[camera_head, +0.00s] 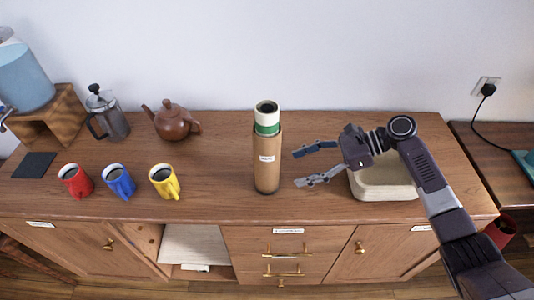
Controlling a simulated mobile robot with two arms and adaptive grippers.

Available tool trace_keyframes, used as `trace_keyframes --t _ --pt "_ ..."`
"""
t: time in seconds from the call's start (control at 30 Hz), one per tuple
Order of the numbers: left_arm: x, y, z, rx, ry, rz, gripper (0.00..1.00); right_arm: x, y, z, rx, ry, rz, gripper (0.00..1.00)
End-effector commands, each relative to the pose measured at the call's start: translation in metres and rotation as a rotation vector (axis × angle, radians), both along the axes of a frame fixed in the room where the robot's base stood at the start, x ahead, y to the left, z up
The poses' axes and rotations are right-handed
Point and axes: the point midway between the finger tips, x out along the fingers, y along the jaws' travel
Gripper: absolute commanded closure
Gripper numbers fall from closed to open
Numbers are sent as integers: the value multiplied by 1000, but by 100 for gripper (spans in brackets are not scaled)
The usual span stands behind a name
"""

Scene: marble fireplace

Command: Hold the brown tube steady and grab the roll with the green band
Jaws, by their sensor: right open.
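The brown tube (267,165) stands upright on the wooden sideboard, with a small white label on its side. The roll with the green band (267,115) sticks out of the tube's top; its lower part is hidden inside. My right gripper (316,163) is open and empty, to the right of the tube, with its fingers pointing left toward it. A gap shows between the fingertips and the tube. My left gripper is not in view.
A beige tray (385,190) sits behind and under my right wrist. Red (75,180), blue (119,181) and yellow (165,181) mugs, a brown teapot (173,122) and a French press (108,115) stand at the left. The sideboard top around the tube is clear.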

Motion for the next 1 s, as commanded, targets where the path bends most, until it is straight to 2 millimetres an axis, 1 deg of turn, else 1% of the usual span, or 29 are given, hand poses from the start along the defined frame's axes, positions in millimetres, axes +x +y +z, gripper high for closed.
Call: trace_keyframes --t 0.2,0.27,0.33,0.47,0.5,0.73,1.0 --pt "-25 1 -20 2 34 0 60 0 20 -15 1 -2 3 39" --pt "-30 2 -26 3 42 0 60 -1 28 -20 1 -1 4 39" --pt "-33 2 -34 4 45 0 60 0 37 -25 1 -3 3 39" --pt "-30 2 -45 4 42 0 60 -1 55 -34 2 -3 4 39" --pt "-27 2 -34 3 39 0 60 0 59 -29 1 1 2 39" --pt "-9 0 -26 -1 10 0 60 0 80 -42 1 0 1 39" --pt "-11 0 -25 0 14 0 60 -1 86 -47 0 0 1 39"
